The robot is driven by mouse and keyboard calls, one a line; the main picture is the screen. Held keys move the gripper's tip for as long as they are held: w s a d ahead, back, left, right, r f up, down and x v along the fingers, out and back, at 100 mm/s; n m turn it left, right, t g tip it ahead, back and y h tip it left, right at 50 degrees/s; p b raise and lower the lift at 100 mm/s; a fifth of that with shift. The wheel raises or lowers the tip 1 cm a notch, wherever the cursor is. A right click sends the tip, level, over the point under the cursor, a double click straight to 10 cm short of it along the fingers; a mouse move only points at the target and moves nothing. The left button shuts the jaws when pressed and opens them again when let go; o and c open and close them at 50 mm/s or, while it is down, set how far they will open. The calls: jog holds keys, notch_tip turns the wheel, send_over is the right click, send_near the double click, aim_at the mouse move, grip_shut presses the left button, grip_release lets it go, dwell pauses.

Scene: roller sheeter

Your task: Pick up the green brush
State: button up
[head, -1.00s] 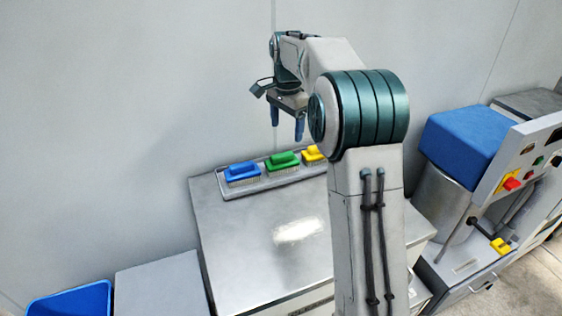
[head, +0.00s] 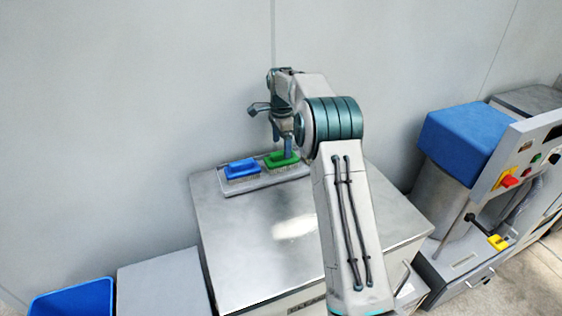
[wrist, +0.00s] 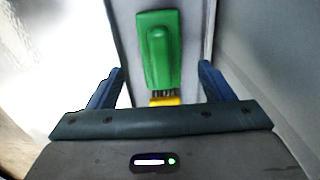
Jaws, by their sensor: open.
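The green brush (head: 275,160) sits on the tray on the steel cabinet, just right of the blue brush (head: 241,168). My gripper (head: 281,145) is low over the green brush, and a finger covers part of it in the head view. In the wrist view the green brush (wrist: 158,48) lies between the two open, empty fingers (wrist: 162,70), with space on both sides. I cannot tell how far the fingertips are above it. A yellow brush (wrist: 165,101) shows partly near the palm; my arm hides it in the head view.
The tray (head: 262,181) stands at the cabinet's back edge by the wall. The cabinet top (head: 250,225) is bare in front. A blue bin (head: 75,298) is at lower left. A machine with a blue cover (head: 470,140) stands at right.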

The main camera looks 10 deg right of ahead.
aim_at(281, 152)
jog(key=shift+f+p, duration=0.7)
jog(key=shift+f, duration=2.25)
jog(key=shift+w, duration=0.1)
jog(key=c, duration=1.1)
